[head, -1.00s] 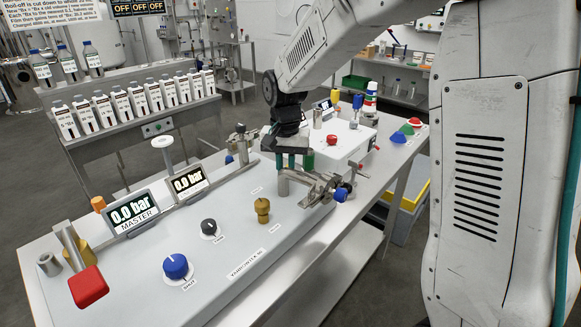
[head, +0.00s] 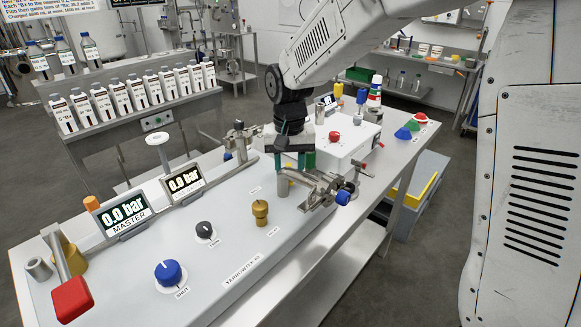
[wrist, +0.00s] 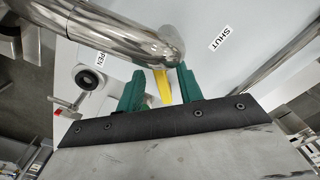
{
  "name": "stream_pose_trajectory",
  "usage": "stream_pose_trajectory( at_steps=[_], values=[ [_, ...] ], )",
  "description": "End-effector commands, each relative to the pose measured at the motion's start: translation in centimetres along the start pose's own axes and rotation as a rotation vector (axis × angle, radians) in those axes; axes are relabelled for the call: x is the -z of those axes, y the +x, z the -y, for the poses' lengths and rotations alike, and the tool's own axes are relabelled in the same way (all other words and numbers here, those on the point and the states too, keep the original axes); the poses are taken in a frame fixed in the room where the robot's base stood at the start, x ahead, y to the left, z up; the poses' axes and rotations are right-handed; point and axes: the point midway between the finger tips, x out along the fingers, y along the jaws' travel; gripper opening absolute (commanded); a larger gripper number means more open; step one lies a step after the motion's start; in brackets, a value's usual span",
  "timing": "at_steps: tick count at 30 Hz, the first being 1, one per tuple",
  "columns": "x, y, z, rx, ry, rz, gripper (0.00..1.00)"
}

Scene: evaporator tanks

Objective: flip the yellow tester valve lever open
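The yellow tester valve lever (wrist: 162,87) shows in the wrist view as a narrow strip beside the end of a shiny steel pipe (wrist: 130,35). My gripper (wrist: 160,95) is open, with one green finger on each side of the lever. The right finger is closer to it; I cannot tell whether either touches. An OPEN label (wrist: 98,58) lies to the left and a SHUT label (wrist: 220,38) to the upper right. In the head view my gripper (head: 292,161) points down at the steel pipework on the bench panel, and the lever is mostly hidden.
Metal fittings with a blue-ended part (head: 343,197) stand just right of my gripper. A brass knob (head: 260,212), a blue knob (head: 168,272) and a red handle (head: 72,298) are on the panel. Two gauges, MASTER (head: 124,216) and another (head: 184,182), read 0.0 bar.

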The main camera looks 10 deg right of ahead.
Motion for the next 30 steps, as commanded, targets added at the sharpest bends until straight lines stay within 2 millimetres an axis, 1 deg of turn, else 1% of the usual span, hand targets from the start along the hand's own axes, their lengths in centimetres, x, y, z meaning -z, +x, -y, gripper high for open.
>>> stream_pose_trajectory(
  at_steps=[5,8,15,18,23,30],
  values=[
    [0.0,-0.4,-0.1,0.0,0.002,-0.001,0.36],
    [0.1,-1.7,-0.1,0.001,0.002,-0.003,0.36],
    [0.1,-5.8,0.0,0.001,0.001,-0.003,0.36],
    [0.1,-7.0,0.0,0.001,0.001,-0.002,0.36],
    [0.0,-7.8,-0.1,0.0,0.001,0.0,0.36],
    [0.0,-7.8,-0.1,0.0,0.0,0.001,0.36]
  ],
)
